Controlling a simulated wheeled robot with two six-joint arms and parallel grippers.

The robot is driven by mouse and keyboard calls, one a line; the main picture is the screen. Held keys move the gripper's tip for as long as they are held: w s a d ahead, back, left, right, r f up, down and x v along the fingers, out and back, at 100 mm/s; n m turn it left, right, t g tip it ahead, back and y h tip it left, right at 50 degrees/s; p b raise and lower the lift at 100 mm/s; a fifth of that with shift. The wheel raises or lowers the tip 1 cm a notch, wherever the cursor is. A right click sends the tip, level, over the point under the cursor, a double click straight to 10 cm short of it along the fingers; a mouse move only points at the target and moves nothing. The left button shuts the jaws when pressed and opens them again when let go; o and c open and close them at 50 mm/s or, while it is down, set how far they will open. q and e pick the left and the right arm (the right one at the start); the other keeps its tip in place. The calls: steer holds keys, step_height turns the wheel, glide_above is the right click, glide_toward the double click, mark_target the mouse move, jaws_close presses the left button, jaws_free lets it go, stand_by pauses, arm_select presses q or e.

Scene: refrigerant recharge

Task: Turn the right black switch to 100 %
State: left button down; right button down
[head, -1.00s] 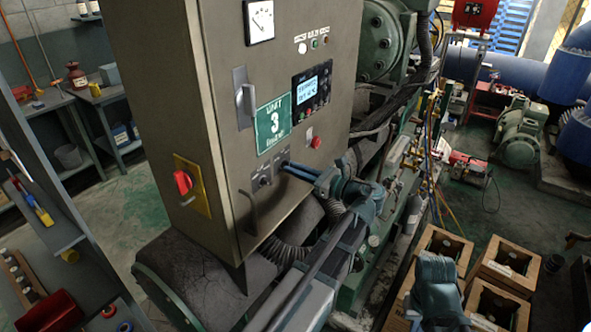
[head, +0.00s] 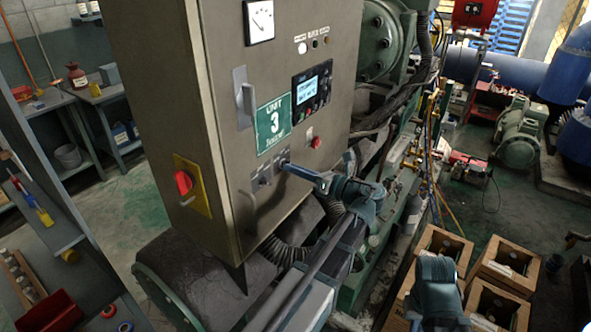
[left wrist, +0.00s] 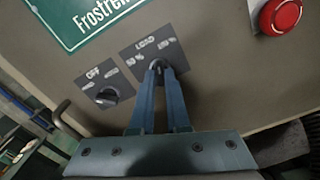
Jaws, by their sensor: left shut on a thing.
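The right black switch (left wrist: 157,64) sits on a dark plate labelled LOAD, with 50 % at its left and 100 % at its right, in the left wrist view. My left gripper (left wrist: 157,72) is shut on this switch, and its fingers hide most of the knob, so its exact pointing is unclear. In the head view my left gripper (head: 289,166) reaches the cabinet face from the right. The left black switch (left wrist: 106,97), on a plate with OFF, stands free beside it. Of my right arm only a blue-grey part shows in the head view; its fingers do not show.
The grey cabinet (head: 228,150) carries a green sign (head: 274,124), a display (head: 312,87) and a red button (left wrist: 281,14) to the right of the switch. A bent handle (head: 249,212) sticks out left of the switches. Wooden crates (head: 507,262) stand on the floor at right.

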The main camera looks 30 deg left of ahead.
arm_select(q)
steer(key=m, duration=0.3)
steer(key=c, duration=1)
jaws_free()
steer(key=shift+m, duration=0.3)
steer(key=d, duration=0.9)
steer(key=shift+s, duration=0.4)
